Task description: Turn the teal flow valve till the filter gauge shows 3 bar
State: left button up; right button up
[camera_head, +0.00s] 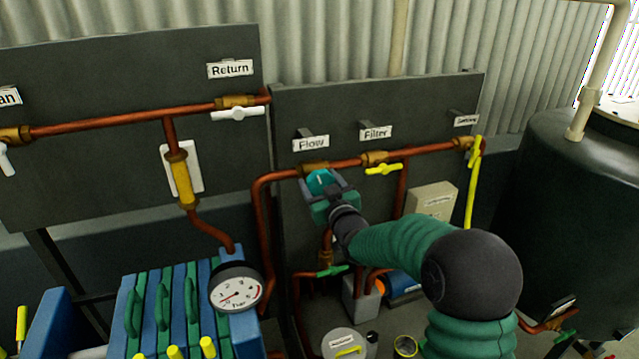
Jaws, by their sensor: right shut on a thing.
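The teal flow valve (320,181) sits on the copper pipe under the "Flow" label (311,144). My right gripper (327,190) is shut on its handle, reaching in from the lower right and hiding part of the valve. The round white gauge (236,287) with a dark rim is at the lower left, in front of the blue and green plate stack. Its red needle seems to point to the lower left, towards the low end of the scale; the exact value is too small to read. My left gripper is not in view.
A yellow valve handle (384,169) is close right of my gripper, under the "Filter" label (376,132). A green lever (321,272) is on the pipe below. A dark tank (560,220) stands at the right. A white handle (238,113) is on the "Return" pipe.

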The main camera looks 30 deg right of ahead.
jog(key=shift+f+n+b, duration=0.35)
jog(key=shift+n+b, duration=0.25)
jog(key=shift+b, duration=0.2)
jog(key=n+b, duration=1.3)
jog(key=b, duration=0.1)
jog(key=shift+f, duration=0.15)
jog(key=n+b, duration=0.3)
jog(key=shift+n, duration=0.3)
jog(key=shift+r+n+b, duration=0.2)
jog(key=shift+n+b, duration=0.55)
jog(key=shift+n, duration=0.75)
jog(key=o, duration=1.2)
jog(key=shift+o, duration=0.8)
jog(key=shift+w+d+r, duration=0.1)
jog(key=shift+w, duration=0.05)
